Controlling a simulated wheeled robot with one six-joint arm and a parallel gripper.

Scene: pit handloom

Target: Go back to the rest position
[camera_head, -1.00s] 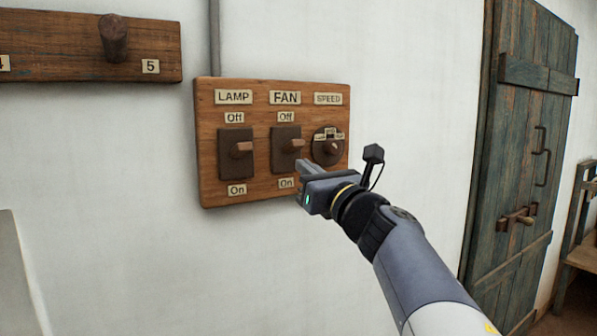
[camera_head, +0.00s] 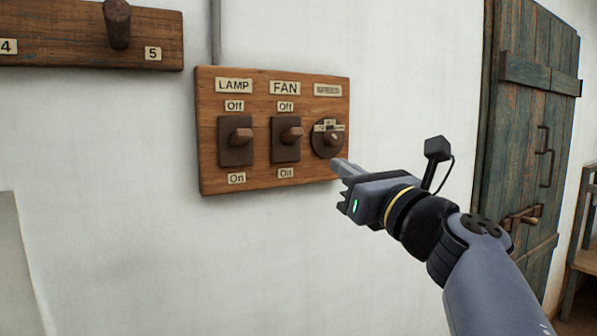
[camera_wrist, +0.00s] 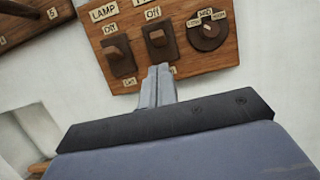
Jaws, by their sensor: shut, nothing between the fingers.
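My gripper (camera_head: 338,166) is shut and empty. In the head view its fingertips are in front of the lower right corner of the wooden switch board (camera_head: 262,186), below the speed knob (camera_head: 327,139). I cannot tell the exact gap to the board. In the wrist view the shut fingers (camera_wrist: 157,78) point up at the board, below the fan switch (camera_wrist: 161,40). The lamp switch (camera_head: 238,139) and the fan switch (camera_head: 288,137) stick out from dark plates between Off and On labels.
A wooden peg rail (camera_head: 60,40) with labels 4 and 5 is on the wall at the upper left. A blue-green plank door (camera_head: 520,120) with a handle and bolt stands at the right. Part of a wooden bench (camera_head: 583,262) shows at the far right. The white wall below the board is clear.

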